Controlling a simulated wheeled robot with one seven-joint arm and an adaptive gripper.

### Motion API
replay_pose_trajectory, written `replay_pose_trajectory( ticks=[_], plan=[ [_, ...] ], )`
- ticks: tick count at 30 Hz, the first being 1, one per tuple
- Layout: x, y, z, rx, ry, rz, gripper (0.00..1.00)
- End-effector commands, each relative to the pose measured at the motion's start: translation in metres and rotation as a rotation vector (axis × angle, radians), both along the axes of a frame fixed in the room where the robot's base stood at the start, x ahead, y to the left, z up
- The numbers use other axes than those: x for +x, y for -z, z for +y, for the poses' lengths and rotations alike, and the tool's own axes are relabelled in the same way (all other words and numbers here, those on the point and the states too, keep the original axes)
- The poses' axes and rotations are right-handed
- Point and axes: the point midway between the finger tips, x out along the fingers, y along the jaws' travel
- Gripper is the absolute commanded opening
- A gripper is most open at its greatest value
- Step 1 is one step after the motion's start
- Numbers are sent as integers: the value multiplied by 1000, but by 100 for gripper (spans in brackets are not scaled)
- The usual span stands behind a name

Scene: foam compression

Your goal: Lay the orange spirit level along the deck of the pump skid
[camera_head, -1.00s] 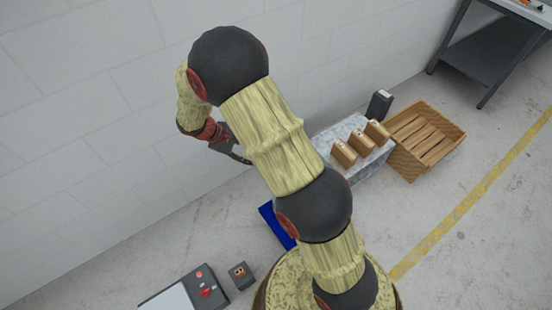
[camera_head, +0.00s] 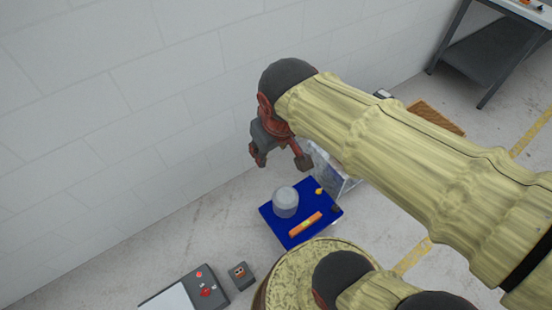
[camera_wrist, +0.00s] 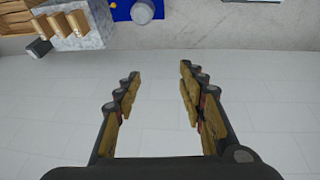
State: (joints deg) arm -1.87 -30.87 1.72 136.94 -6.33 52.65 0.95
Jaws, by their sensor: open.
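The orange spirit level (camera_head: 306,224) lies on a flat blue surface (camera_head: 272,222), near its front edge in the head view. A grey cylinder (camera_head: 285,202) stands on the same blue surface, with a small yellow piece (camera_head: 319,191) near it. I cannot tell for sure whether this blue surface is the pump skid's deck. My gripper (camera_head: 280,160) is open and empty, in the air beyond and above the blue surface, near the wall. In the wrist view the open gripper (camera_wrist: 160,72) faces the pale wall; the blue surface (camera_wrist: 121,10) shows at the top edge. The level is not clear there.
A grey block with brown boxes (camera_wrist: 67,24) stands beside the blue surface, mostly hidden by my arm in the head view. A wooden crate (camera_head: 437,117) lies behind it. A red-buttoned device (camera_head: 205,287) and small box (camera_head: 241,275) sit front left. A table (camera_head: 485,55) stands far right.

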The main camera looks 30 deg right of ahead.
Motion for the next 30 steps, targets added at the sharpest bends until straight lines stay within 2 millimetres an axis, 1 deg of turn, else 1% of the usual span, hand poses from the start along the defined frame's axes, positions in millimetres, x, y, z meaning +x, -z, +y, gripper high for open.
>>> replay_pose_trajectory(
  ticks=[1, 3, 6, 9, 21, 23, 27, 30],
  plan=[
    [-11, -6, 2, 22, 13, -37, 40],
    [-23, -10, 6, 50, 24, -77, 40],
    [-35, -14, 10, 80, 35, -118, 40],
    [-42, -16, 12, 97, 42, -141, 40],
    [-44, -19, 13, 104, 43, -148, 40],
    [-44, -25, 13, 104, 43, -148, 40],
    [-43, -46, 13, 104, 43, -148, 40],
    [-43, -58, 13, 104, 43, -148, 40]
  ],
)
